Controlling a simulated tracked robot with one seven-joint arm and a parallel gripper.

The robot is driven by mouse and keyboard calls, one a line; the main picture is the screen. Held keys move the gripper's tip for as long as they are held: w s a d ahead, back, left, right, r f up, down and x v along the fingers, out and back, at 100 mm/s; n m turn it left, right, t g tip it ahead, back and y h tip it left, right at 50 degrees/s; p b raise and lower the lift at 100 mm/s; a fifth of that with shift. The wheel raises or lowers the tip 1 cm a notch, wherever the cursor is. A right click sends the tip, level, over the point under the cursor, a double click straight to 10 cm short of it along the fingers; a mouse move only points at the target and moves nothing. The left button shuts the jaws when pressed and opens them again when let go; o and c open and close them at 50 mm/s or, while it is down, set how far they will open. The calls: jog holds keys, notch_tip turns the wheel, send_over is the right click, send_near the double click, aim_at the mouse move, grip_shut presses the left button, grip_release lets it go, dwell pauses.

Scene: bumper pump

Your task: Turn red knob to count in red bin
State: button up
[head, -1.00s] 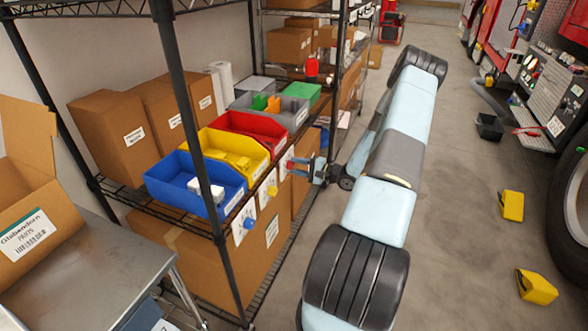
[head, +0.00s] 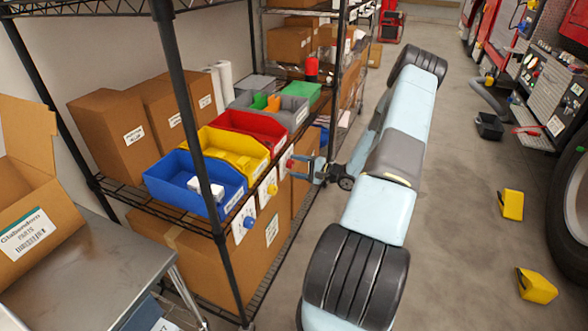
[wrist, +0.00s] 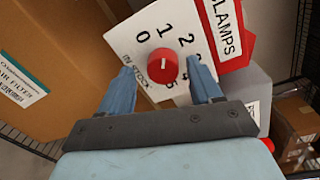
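The red knob (wrist: 163,68) sits on a white dial plate (wrist: 150,35) with printed numbers and "IN STOCK". Its pale mark points up in the wrist view, roughly toward the 1. In the head view the knob (head: 289,164) is small, on the front of the red bin (head: 283,137). The contents of the red bin are hard to make out. My gripper (wrist: 163,80) is open, with one blue finger on each side of the knob and visible gaps between. It also shows in the head view (head: 300,168).
The yellow bin (head: 262,168) and blue bin (head: 235,203), with yellow (head: 272,189) and blue (head: 248,222) knobs, stand nearer on the shelf. A grey bin (head: 298,118) stands beyond. A black shelf post (head: 190,110) rises in front. Cardboard boxes fill the shelves.

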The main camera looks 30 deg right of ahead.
jog(key=shift+s+d+r, duration=0.1)
jog(key=shift+s+d, duration=0.1)
jog(key=v, duration=1.3)
jog(key=shift+s, duration=0.15)
